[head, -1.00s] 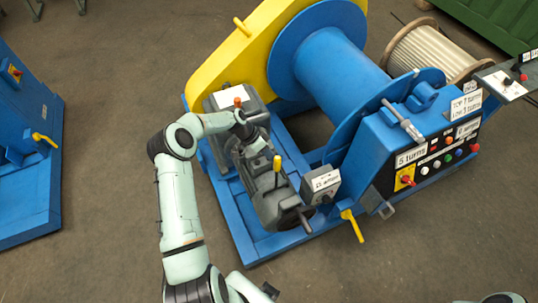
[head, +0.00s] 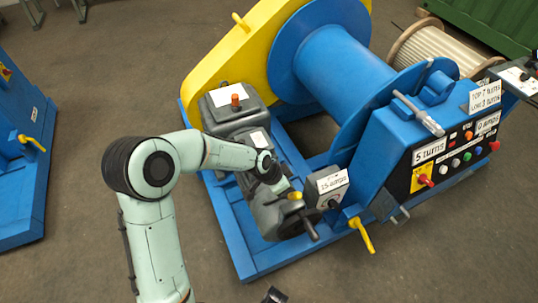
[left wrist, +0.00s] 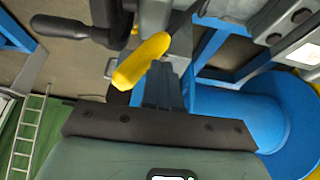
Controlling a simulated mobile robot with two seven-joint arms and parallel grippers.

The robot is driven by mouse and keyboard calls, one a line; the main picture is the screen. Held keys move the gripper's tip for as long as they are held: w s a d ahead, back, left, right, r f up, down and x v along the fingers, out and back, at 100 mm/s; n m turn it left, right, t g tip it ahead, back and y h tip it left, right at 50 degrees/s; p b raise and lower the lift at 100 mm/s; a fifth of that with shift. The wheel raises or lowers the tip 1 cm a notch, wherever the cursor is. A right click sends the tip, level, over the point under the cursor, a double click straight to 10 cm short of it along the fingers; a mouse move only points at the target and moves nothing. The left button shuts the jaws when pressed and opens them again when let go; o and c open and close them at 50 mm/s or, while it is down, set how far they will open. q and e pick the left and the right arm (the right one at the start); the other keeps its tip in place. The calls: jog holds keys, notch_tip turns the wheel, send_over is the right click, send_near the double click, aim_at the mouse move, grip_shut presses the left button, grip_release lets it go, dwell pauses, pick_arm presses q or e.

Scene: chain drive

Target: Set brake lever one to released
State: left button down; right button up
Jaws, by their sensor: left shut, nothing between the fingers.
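A lever with a yellow grip (head: 295,196) stands at the front end of the grey motor and brake unit (head: 268,215); no label showing names it as brake lever one. Its grip leans toward the front. My left gripper (head: 281,187) is shut and empty, right beside the grip on its far left side. In the left wrist view the yellow grip (left wrist: 140,62) lies close to my left fingers (left wrist: 166,88); I cannot tell whether they touch. My right gripper is not clearly in view.
A small grey box (head: 326,186) with a label stands just right of the lever. Another yellow lever (head: 362,235) juts from the blue frame. An orange knob (head: 236,101) tops the rear grey housing. The blue drum (head: 340,70) and control panel (head: 440,160) lie behind and right.

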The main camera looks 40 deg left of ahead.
pick_arm(q)
jog(key=shift+s+d+f, duration=0.45)
jog(key=shift+s+d, duration=0.05)
jog(key=shift+d, duration=0.4)
jog(key=shift+r, duration=0.3)
jog(key=a+p+v, duration=0.1)
jog(key=p+v, duration=0.2)
jog(key=v, duration=1)
jog(key=shift+w+a+r+p, duration=0.15)
jog(key=shift+r+p, duration=0.05)
jog(key=shift+p, duration=0.15)
